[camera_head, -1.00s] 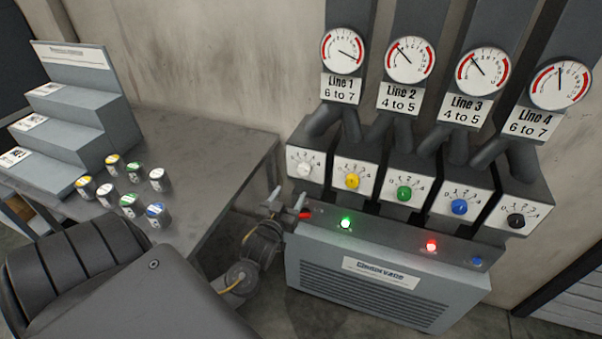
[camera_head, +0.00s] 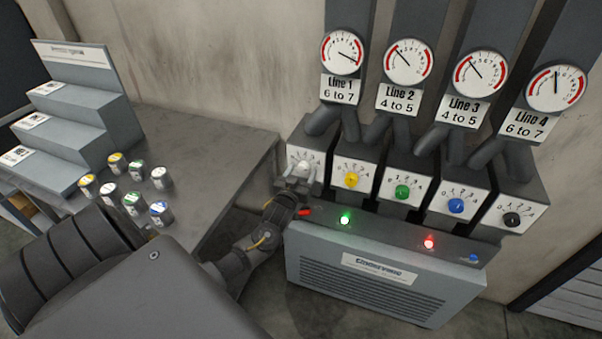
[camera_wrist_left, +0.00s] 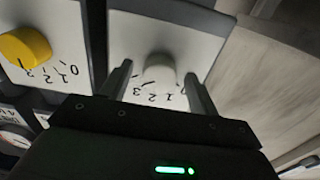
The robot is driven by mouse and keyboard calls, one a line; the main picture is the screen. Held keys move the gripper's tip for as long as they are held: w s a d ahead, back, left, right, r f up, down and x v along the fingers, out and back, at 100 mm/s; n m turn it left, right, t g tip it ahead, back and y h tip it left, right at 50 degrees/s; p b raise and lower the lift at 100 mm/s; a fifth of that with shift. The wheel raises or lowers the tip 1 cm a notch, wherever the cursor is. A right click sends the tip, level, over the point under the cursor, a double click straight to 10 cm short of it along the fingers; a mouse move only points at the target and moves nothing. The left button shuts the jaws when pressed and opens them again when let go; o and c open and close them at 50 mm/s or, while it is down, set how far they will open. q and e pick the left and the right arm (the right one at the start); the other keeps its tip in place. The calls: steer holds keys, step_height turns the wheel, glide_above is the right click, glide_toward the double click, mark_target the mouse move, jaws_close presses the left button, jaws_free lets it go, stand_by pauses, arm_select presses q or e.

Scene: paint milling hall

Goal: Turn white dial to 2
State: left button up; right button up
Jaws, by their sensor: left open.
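The white dial (camera_head: 304,167) is on the leftmost dial box under the Line 1 gauge (camera_head: 342,52). My left gripper (camera_head: 299,174) is right in front of this dial and partly covers its plate. In the left wrist view the white dial (camera_wrist_left: 160,72) sits between the two open fingers of the left gripper (camera_wrist_left: 158,74). I cannot tell whether either finger touches it. The dial's pointer setting cannot be read; parts of its printed scale show below it. My right gripper is not in view.
The yellow dial (camera_head: 351,179) is close on the right, followed by green (camera_head: 402,192), blue (camera_head: 456,206) and black (camera_head: 511,219) dials. A grey cabinet (camera_head: 380,275) with lit buttons stands below. A table (camera_head: 215,160) with several paint cans is at left.

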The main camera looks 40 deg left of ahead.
arm_select(q)
steer(key=shift+c, duration=0.2)
steer(key=c, duration=0.9)
steer(key=n, duration=0.5)
steer(key=shift+n, duration=0.3)
steer(key=n, duration=0.4)
steer(key=shift+d+n, duration=0.1)
steer(key=shift+n, duration=1)
steer(key=shift+p, duration=0.3)
